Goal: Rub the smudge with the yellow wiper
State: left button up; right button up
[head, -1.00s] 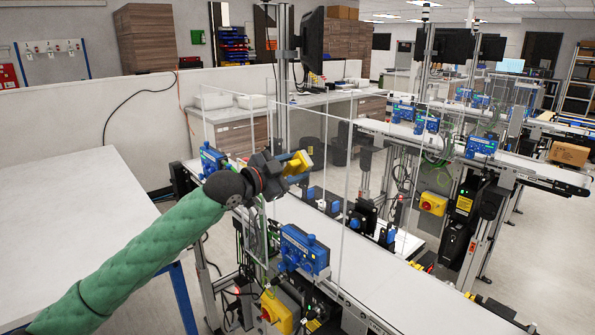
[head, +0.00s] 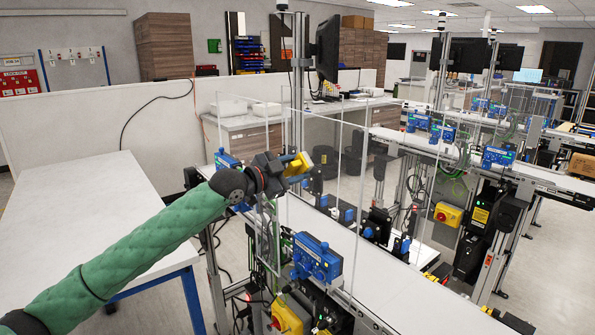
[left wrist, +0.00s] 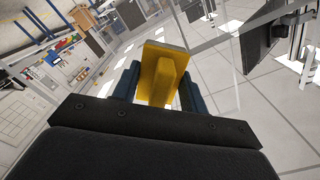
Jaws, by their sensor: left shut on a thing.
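My left gripper (head: 281,166) is shut on the yellow wiper (head: 299,163) and holds it up near the clear panel above the near conveyor. In the left wrist view the wiper (left wrist: 163,72) sits between the two fingers of the gripper (left wrist: 160,90), its flat plate pointing away from the wrist. I cannot tell whether the wiper touches the clear panel (head: 318,200). I cannot make out a smudge in either view. My right gripper is not in view.
The near conveyor belt (head: 385,285) runs under the clear panels, with a blue control box (head: 317,259) at its side. A white table (head: 85,215) stands at the left. A second conveyor (head: 530,176) stands at the right.

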pick_arm(q)
jog(key=shift+v, duration=3)
jog(key=shift+b+v, duration=0.3)
jog(key=shift+v, duration=1.15)
